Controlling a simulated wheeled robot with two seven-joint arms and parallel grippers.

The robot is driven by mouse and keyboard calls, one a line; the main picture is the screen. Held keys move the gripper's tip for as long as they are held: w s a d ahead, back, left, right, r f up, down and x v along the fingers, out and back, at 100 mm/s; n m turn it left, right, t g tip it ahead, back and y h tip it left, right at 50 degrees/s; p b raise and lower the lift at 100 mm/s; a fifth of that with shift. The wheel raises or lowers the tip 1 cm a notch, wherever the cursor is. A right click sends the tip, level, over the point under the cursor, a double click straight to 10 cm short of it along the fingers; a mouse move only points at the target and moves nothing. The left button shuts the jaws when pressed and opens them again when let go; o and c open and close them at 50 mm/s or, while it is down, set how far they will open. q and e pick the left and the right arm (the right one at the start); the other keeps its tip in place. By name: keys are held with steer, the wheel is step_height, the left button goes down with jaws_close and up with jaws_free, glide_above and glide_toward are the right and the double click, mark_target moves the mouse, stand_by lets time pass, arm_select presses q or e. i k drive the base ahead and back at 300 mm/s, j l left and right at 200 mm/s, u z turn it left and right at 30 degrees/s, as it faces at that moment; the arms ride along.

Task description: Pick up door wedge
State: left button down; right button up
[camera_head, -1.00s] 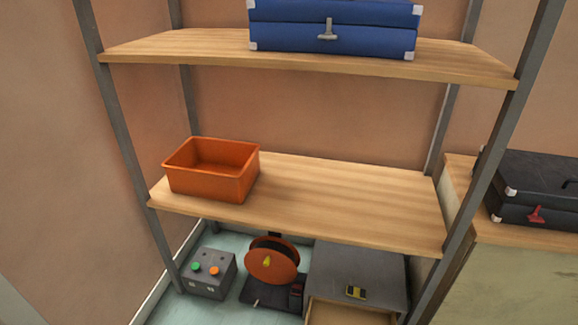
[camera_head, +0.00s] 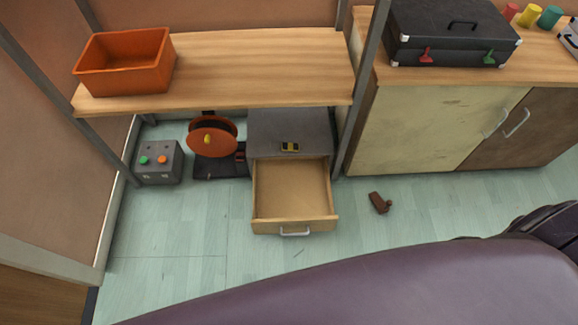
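A small dark brown wedge-shaped piece (camera_head: 380,202), which looks like the door wedge, lies on the pale green floor (camera_head: 430,203). It is to the right of the open drawer (camera_head: 291,192) and in front of the cream cabinet door. It is apart from both. A small knob-like bit shows at its right end. Neither of my grippers is in view, so nothing shows of what they hold.
The open drawer of a grey-topped unit (camera_head: 285,128) juts over the floor. An orange bin (camera_head: 125,62) stands on a wooden shelf (camera_head: 260,70). A grey button box (camera_head: 160,162) and an orange reel (camera_head: 212,138) sit below. A black case (camera_head: 450,32) tops the cabinet (camera_head: 435,125).

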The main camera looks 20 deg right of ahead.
mark_target(382, 207)
steer(key=k+l, duration=0.35)
steer(key=k, duration=0.15)
steer(key=k+l, duration=0.4)
steer(key=z, duration=1.05)
steer(key=i+l+u, duration=0.1)
steer(key=u, duration=0.35)
steer(key=l+u, duration=0.4)
steer(key=i+l+u, duration=0.1)
steer(key=u, duration=0.35)
